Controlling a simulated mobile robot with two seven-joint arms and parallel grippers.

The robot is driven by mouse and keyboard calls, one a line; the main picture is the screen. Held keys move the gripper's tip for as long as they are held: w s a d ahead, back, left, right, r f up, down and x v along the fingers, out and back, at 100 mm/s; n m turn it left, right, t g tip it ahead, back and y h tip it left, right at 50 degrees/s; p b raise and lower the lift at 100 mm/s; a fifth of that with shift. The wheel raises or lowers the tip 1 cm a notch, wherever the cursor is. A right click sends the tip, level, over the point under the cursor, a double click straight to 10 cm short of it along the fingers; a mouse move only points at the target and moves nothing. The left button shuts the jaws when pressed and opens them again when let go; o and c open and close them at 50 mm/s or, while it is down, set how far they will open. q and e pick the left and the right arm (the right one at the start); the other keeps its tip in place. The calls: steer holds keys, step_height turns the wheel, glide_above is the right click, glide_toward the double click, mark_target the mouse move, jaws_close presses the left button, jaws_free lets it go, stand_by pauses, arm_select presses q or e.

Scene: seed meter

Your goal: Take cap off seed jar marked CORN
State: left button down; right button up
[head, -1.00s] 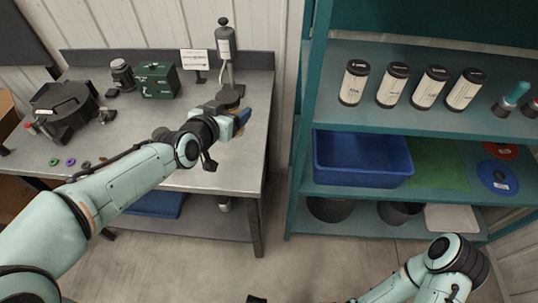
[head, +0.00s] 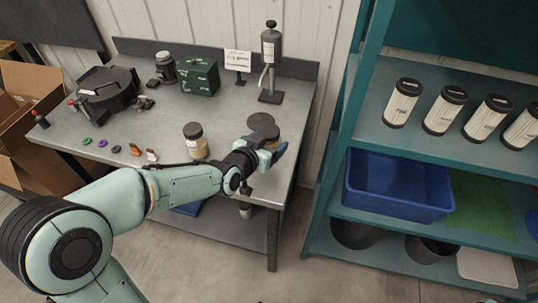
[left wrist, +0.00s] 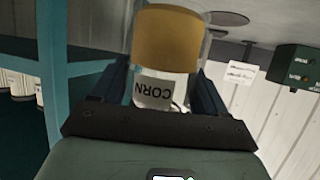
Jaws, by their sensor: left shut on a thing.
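My left gripper (head: 274,153) is at the right front of the grey workbench (head: 170,122). In the left wrist view, which looks upside down, the gripper's dark fingers (left wrist: 165,90) are shut around a clear jar (left wrist: 166,72) with a white CORN label and yellow contents. The cap end of this jar is hidden by the gripper. In the head view the gripper hides this jar, and I cannot tell whether it touches the bench. Another jar (head: 195,141), with a dark cap and yellowish contents, stands on the bench left of my gripper; its label is unreadable. My right gripper is out of view.
A dark round disc (head: 263,121) lies just behind my left gripper, and a grey dispenser (head: 270,56) stands behind that. A green box (head: 199,77), a sign (head: 237,61) and small coloured parts are further left. The teal shelf (head: 330,140) is at right.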

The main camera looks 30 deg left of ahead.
arm_select(q)
steer(key=shift+f+b, duration=0.3)
steer(key=shift+f, duration=2)
steer(key=shift+f, duration=0.15)
jaws_free()
steer(key=shift+s+r, duration=0.3)
steer(key=v, duration=1.1)
steer(key=shift+s+a, duration=0.1)
steer(key=shift+s, duration=0.1)
